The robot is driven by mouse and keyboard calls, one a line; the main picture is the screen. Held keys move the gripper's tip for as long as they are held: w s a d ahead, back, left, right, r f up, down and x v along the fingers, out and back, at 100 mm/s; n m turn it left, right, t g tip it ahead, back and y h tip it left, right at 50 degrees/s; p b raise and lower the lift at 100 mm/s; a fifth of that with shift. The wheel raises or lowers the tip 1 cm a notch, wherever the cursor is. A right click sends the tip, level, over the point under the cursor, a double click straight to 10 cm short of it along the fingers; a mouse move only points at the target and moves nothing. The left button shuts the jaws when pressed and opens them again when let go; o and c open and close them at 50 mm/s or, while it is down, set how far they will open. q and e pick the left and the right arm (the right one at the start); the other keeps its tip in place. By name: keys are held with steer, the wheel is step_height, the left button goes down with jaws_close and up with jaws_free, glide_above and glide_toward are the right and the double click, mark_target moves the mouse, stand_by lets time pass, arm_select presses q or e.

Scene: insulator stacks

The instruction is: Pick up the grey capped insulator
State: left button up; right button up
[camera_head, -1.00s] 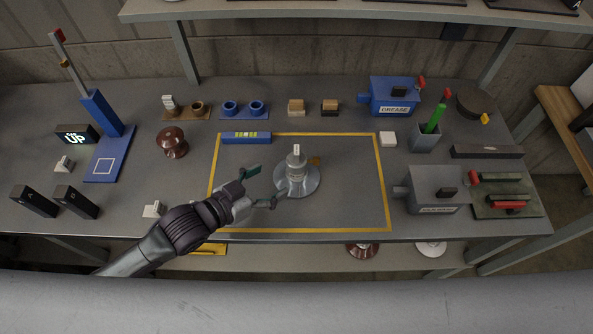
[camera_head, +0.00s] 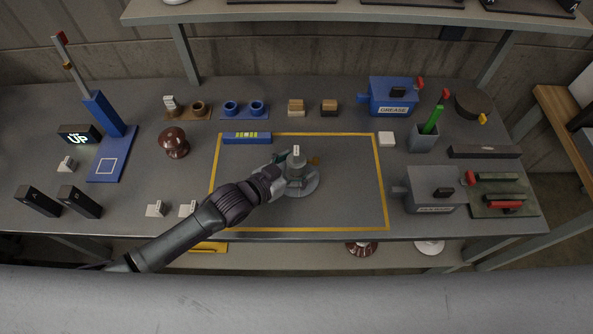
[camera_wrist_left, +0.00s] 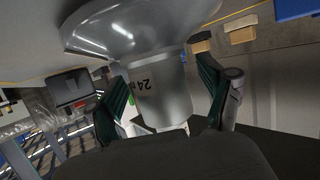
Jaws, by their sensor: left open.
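The grey capped insulator (camera_head: 303,184) stands upright inside the yellow outline on the bench, with a wide disc at its base and a narrower cap above. In the left wrist view its cap (camera_wrist_left: 160,95), marked 24, fills the middle, upside down. My left gripper (camera_head: 292,170) reaches it from the left. In the left wrist view the two green-padded fingers (camera_wrist_left: 160,98) stand on either side of the cap, open. The arm hides part of the disc in the head view. My right gripper is not in view.
A brown insulator (camera_head: 174,142) stands left of the yellow outline (camera_head: 384,185). A blue level (camera_head: 247,137) lies on the outline's back edge. A blue grease box (camera_head: 394,97) and a grey box (camera_head: 431,188) stand to the right. Small white blocks lie near the front left.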

mark_target(292, 161)
arm_select(q)
steer(key=shift+c, duration=0.3)
steer(key=c, duration=1.1)
steer(key=shift+w+r, duration=0.1)
steer(key=shift+r, duration=0.1)
steer(key=shift+c, duration=1)
steer(key=shift+r, duration=0.1)
steer(key=shift+r, duration=1.3)
steer(key=s+d+r+b, duration=0.2)
steer(key=s+d+r, duration=0.4)
steer(key=d+r, duration=0.2)
steer(key=shift+d, duration=1.05)
